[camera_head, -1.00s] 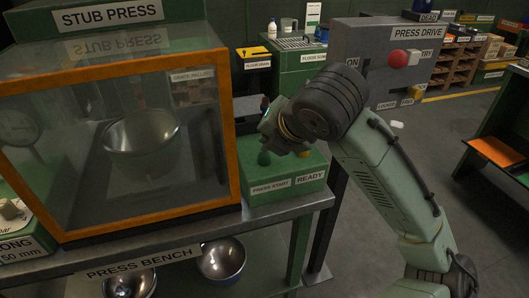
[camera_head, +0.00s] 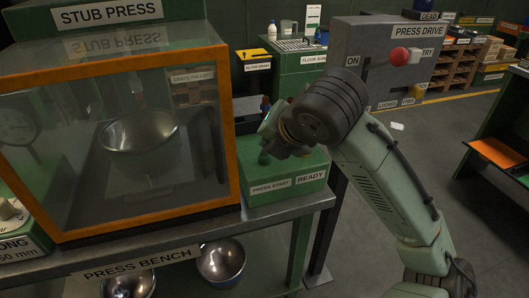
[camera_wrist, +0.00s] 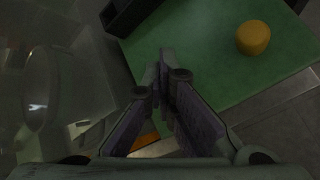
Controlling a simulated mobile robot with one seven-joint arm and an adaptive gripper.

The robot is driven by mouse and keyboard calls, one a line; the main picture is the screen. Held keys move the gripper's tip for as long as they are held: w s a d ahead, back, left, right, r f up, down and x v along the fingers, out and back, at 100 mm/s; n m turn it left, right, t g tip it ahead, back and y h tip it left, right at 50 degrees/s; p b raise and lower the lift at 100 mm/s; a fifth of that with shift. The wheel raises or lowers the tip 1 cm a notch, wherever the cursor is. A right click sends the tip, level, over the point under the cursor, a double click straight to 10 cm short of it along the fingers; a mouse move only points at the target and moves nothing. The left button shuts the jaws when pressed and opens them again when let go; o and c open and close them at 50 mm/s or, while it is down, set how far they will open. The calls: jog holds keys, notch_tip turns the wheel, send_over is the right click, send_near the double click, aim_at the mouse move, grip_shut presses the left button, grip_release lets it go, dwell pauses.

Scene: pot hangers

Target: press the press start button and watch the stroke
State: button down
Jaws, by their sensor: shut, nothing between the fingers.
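The green control box (camera_head: 285,190) on the right end of the press bench carries a PRESS START label (camera_head: 270,186) and a READY label (camera_head: 311,176). A dark green button (camera_head: 264,158) stands above the PRESS START label. My gripper (camera_head: 273,148) is over the box, close beside and above that button; I cannot tell whether they touch. In the wrist view my gripper (camera_wrist: 163,72) is shut and empty, its fingertips over the green box top (camera_wrist: 200,60). The green button is hidden there; a yellow button (camera_wrist: 253,38) shows. The stub press (camera_head: 110,130) encloses a metal bowl (camera_head: 138,143).
The press's orange-framed clear guard (camera_head: 232,130) stands close left of my gripper. The PRESS DRIVE cabinet (camera_head: 345,45) with a red knob (camera_head: 399,56) stands behind my arm. Metal bowls (camera_head: 222,262) sit under the bench (camera_head: 190,238). Open floor lies to the right.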

jog(key=shift+r, duration=0.1)
jog(key=shift+r+p, duration=0.75)
jog(key=shift+r, duration=0.15)
jog(key=shift+r, duration=0.1)
notch_tip(320, 180, up, 5)
jog(key=p, duration=0.4)
